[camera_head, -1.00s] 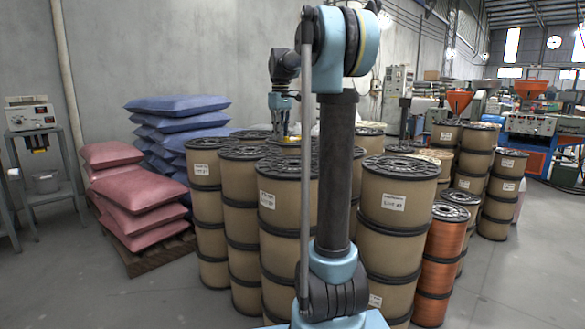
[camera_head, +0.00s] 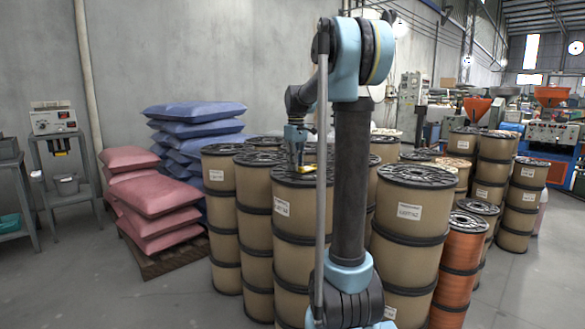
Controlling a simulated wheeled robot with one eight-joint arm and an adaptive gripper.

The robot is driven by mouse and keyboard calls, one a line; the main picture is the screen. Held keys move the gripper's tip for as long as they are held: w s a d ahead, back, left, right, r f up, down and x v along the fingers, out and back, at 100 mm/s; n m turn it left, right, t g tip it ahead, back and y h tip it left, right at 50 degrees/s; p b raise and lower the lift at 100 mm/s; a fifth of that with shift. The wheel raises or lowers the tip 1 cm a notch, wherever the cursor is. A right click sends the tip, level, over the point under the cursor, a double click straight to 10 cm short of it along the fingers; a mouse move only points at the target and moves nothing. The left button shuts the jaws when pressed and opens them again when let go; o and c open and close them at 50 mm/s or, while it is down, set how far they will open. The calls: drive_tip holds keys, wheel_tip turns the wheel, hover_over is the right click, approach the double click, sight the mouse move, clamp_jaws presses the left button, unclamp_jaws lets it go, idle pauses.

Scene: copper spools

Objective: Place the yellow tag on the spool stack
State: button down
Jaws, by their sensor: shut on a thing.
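The spool stacks are tan, paper-wrapped spools with black flanges, standing close together in the middle of the view. My gripper (camera_head: 300,165) points down at the top of one front spool stack (camera_head: 296,208), partly behind my own arm. The yellow tag (camera_head: 309,168) is a small yellow piece at the fingertips, and my gripper is shut on it. The tag is at or just above the black top flange; I cannot tell whether it touches. My arm's rod and column hide part of this stack.
More spool stacks (camera_head: 409,217) stand close around, with a copper-wound stack (camera_head: 461,255) at the right. Blue sacks (camera_head: 196,130) and red sacks (camera_head: 152,193) lie on a pallet at the left. A metal stand (camera_head: 66,160) holds a device. Floor is clear at the lower left and right.

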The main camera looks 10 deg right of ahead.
drive_tip(key=shift+f, duration=0.4)
drive_tip(key=c, duration=1.6)
unclamp_jaws()
wheel_tip(320, 180, up, 12)
drive_tip(key=s+d+f+m, duration=0.1)
drive_tip(key=s+f, duration=0.3)
drive_tip(key=s, duration=0.3)
drive_tip(key=s+d+f+m+t, duration=0.1)
drive_tip(key=s+f, duration=0.3)
drive_tip(key=s, duration=0.3)
drive_tip(key=s+d+f+m, duration=0.1)
drive_tip(key=s+f+m, duration=0.1)
drive_tip(key=s+f, duration=0.45)
drive_tip(key=s+f+m+t, duration=0.1)
drive_tip(key=s+f+m, duration=0.2)
drive_tip(key=s+f, duration=1.4)
drive_tip(key=shift+s+a+f, duration=0.2)
drive_tip(key=shift+f, duration=0.3)
